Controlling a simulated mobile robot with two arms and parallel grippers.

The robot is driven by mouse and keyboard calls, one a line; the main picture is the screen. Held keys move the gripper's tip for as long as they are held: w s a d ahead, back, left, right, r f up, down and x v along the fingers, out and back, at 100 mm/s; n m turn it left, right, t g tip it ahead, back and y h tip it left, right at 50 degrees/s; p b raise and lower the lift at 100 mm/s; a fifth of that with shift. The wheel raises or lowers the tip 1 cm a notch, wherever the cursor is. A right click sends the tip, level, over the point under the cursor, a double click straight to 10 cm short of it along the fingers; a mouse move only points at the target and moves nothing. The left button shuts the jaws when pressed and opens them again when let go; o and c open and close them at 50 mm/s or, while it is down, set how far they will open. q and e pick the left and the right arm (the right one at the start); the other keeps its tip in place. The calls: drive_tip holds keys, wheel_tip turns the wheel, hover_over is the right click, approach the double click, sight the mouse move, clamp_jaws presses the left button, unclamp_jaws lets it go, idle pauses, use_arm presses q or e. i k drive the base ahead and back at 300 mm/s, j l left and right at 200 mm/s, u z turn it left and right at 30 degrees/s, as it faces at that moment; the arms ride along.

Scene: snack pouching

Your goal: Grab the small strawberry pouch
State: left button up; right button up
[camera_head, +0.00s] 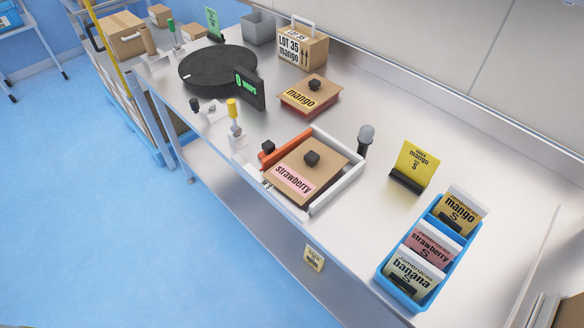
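The small strawberry pouch (431,244) is pink with a white top edge and an S on its front. It stands in the middle of a blue bin (377,276) at the right end of the metal table. A mango pouch (460,210) marked S stands behind it, and a banana pouch (413,273) marked S stands in front of it. The front pouch hides part of its lower side. Neither of my grippers shows in this view.
A yellow mango S card (416,165) stands left of the bin. A strawberry-labelled board (293,181) lies in a white and orange frame (341,188). A mango-labelled box (300,99), a dark turntable (212,68) and a LOT 35 carton (290,50) stand farther back.

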sight(425, 240)
drive_tip(key=z, duration=1.25)
